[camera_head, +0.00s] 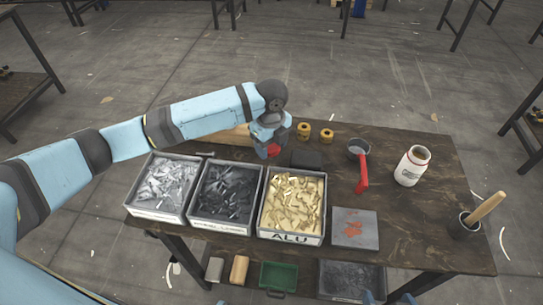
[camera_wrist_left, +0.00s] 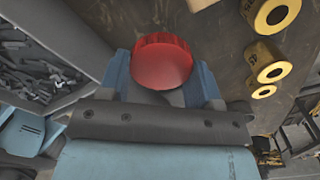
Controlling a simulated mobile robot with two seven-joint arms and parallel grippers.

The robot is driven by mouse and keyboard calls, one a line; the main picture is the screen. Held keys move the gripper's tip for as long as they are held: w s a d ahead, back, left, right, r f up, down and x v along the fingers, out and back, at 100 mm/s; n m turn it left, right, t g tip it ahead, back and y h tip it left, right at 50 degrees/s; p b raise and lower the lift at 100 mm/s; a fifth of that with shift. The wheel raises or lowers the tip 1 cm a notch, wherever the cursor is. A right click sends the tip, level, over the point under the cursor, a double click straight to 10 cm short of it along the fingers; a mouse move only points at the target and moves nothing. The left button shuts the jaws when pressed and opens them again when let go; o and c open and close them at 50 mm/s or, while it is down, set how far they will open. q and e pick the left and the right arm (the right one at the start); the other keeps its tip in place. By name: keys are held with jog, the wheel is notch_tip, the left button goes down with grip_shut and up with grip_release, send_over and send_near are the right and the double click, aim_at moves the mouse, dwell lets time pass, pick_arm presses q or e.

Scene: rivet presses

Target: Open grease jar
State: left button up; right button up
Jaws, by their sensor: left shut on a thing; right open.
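The white grease jar (camera_head: 410,168) stands upright at the right of the table in the head view. Its top shows a reddish rim around a paler middle, with no solid red lid visible on it. My left gripper (camera_head: 272,148) is shut on a red round lid (camera_wrist_left: 163,62), seen between its blue fingers in the left wrist view. It is behind the bins, well left of the jar. The lid also shows small in the head view (camera_head: 273,151). Two blue fingertips of my right gripper (camera_head: 388,298) show apart at the bottom edge, empty.
Three part bins (camera_head: 290,234) line the table's front left. A grey plate (camera_head: 355,229), a metal cup with a red handle (camera_head: 362,174), yellow rolls (camera_head: 304,132) and a pot with a wooden-handled tool (camera_head: 466,225) stand around. Bare table (camera_head: 420,225) lies before the jar.

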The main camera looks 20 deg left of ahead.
aim_at(271, 161)
pick_arm(q)
jog(key=shift+f, duration=2.2)
jog(key=shift+f, duration=0.15)
jog(key=o, duration=1)
jog(key=shift+b, duration=0.3)
notch_tip(271, 161, up, 12)
jog(key=shift+r+p, duration=0.15)
jog(key=shift+p, duration=0.6)
